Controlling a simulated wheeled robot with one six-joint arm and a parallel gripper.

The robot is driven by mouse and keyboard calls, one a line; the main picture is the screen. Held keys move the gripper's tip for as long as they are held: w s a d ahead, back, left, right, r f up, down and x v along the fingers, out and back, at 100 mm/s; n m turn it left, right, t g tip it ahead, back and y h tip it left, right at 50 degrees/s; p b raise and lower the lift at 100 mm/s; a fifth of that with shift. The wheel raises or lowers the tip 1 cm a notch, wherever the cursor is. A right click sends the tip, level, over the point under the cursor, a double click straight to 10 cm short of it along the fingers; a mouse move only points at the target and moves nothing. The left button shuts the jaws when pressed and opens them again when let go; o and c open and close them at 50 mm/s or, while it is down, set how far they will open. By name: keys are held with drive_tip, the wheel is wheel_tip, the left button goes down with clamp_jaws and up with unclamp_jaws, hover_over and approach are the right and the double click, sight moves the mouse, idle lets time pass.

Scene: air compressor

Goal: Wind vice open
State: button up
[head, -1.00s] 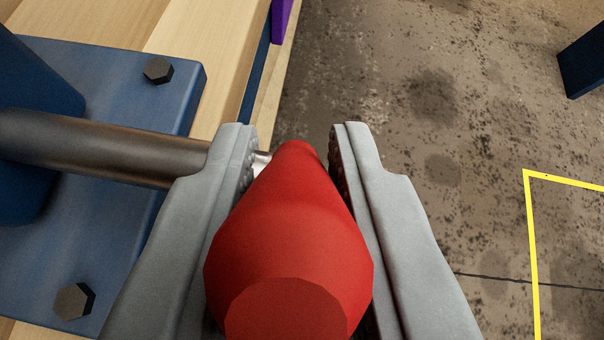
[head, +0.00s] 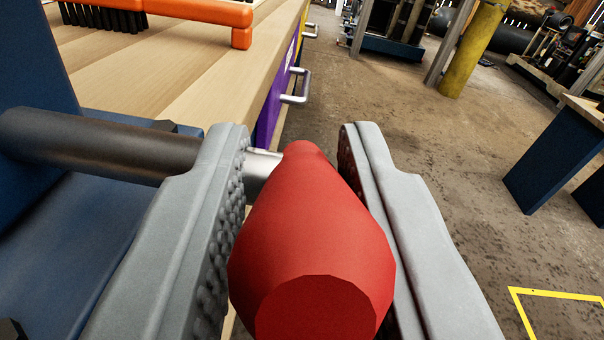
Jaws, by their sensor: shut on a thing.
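The vice (head: 60,235) is blue and stands at the left on the bench, partly cut off by the frame. Its dark steel screw rod (head: 100,145) runs right, behind my left finger, to a short bright shaft (head: 262,168). A red, tapered handle grip (head: 312,230) joins that shaft, with its thick end toward the camera. My gripper (head: 298,145) is shut on the red handle, one finger on each side. The left finger's studded pad shows beside the grip. Much of the right pad is hidden behind the handle.
The wooden bench top (head: 190,75) holds an orange brush or rack (head: 165,10) at the far end. Purple drawers with metal handles (head: 297,88) line its right side. A blue-legged table (head: 555,165) stands at the right. The concrete floor (head: 430,130) between is clear, with yellow tape (head: 560,294).

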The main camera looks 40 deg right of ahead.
drive_tip(key=shift+a, duration=0.15)
idle(0.4)
drive_tip(key=o, duration=0.6)
drive_tip(key=shift+w, duration=0.1)
drive_tip(key=shift+o, duration=1.3)
drive_tip(key=shift+a, duration=0.15)
drive_tip(key=v, duration=1.7)
drive_tip(key=shift+s+f, duration=0.2)
drive_tip(key=shift+f, duration=0.1)
